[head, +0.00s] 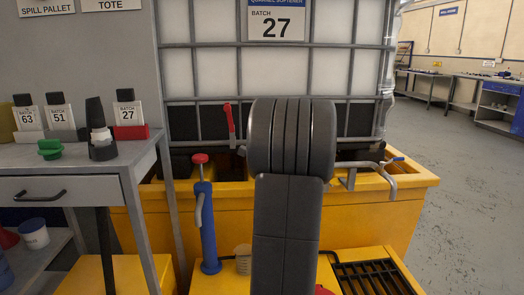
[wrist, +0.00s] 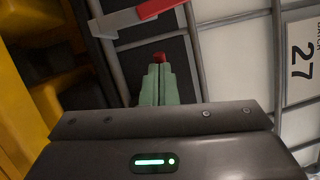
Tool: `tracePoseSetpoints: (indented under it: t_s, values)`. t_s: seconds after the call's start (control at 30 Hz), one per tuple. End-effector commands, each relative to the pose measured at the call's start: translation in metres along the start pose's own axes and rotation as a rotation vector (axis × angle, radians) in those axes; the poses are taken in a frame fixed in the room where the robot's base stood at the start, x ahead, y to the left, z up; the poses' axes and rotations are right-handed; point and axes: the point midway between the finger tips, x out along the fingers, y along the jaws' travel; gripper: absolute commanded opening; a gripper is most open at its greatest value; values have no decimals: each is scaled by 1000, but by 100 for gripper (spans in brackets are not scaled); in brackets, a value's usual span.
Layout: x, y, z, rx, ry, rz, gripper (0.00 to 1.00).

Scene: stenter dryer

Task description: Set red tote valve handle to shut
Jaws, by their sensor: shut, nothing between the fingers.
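The red valve handle (head: 230,121) stands nearly upright at the lower front of the caged white tote (head: 284,75), left of my arm in the head view. In the wrist view, a red lever (wrist: 160,8) with a light grey bar crosses the top edge, partly cut off. My gripper (wrist: 158,72) shows there as two green fingers, shut and empty, apart from that lever in the picture. A small red piece (wrist: 160,57) shows at the fingertips; I cannot tell what it is. In the head view my arm hides the gripper.
The yellow spill pallet (head: 400,185) lies under the tote. A blue pump (head: 209,225) with a red top stands in front. A grey bench (head: 80,158) with batch cards is at left. A bent grey pipe (head: 385,175) is at right. The floor (head: 460,190) at right is clear.

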Motion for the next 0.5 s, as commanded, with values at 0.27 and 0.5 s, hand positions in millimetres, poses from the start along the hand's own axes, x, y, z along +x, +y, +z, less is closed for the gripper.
tracePoseSetpoints:
  t_s: [0.27,0.5]
  values:
    - [22,7,5,-1,-1,-1,0]
    - [33,6,6,-1,-1,-1,0]
